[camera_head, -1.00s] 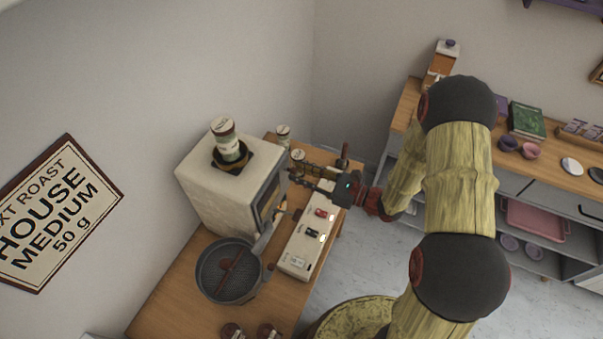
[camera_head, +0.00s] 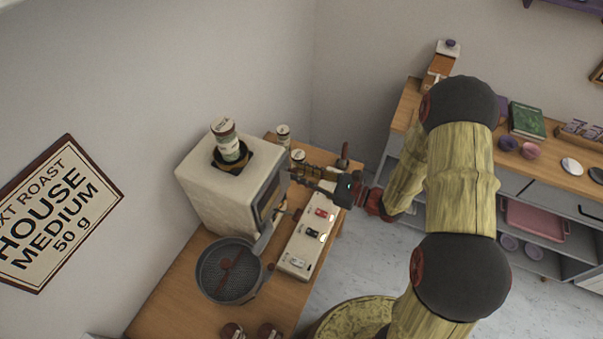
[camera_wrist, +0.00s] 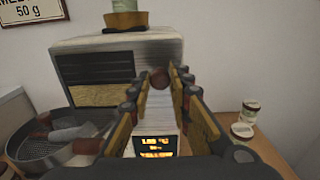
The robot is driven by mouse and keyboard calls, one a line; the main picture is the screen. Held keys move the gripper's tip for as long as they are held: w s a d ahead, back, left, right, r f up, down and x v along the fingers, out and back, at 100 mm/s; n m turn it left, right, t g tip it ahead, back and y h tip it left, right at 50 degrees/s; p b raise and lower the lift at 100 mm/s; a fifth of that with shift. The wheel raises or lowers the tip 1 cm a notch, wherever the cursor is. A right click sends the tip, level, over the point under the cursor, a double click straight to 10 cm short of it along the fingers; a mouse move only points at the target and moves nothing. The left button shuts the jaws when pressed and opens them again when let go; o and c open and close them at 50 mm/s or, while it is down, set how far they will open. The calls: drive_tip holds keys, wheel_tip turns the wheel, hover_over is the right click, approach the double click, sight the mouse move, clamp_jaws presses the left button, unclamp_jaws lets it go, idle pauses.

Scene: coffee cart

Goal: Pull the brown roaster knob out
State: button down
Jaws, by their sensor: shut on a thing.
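The roaster (camera_head: 232,180) is a pale box on the wooden cart, with a dark front panel facing right. In the wrist view its front (camera_wrist: 100,58) fills the upper middle. The round brown knob (camera_wrist: 158,77) shows there between my fingertips. My gripper (camera_head: 294,175) reaches in from the right at the roaster's front, and its fingers are shut on the knob, one on each side. In the head view the knob is hidden by the fingers, so how far it stands out cannot be told there.
A labelled can (camera_head: 228,140) stands in the roaster's top. A round dark mesh tray (camera_head: 222,285) sits in front on the cart. A white switch panel (camera_head: 306,245) lies below my gripper. Small cans (camera_head: 283,134) stand behind. Open floor lies to the right.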

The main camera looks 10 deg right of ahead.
drive_tip(key=v, duration=0.5)
drive_tip(key=shift+s+d+p, duration=0.1)
drive_tip(key=shift+d+p, duration=0.05)
drive_tip(key=shift+p, duration=0.15)
drive_tip(key=c, duration=2.1)
unclamp_jaws()
drive_tip(key=shift+o, duration=1.1)
drive_tip(key=shift+s+d, duration=0.1)
drive_tip(key=shift+d, duration=0.15)
drive_tip(key=shift+o, duration=1.3)
drive_tip(key=shift+a, duration=0.15)
drive_tip(key=v, duration=1.2)
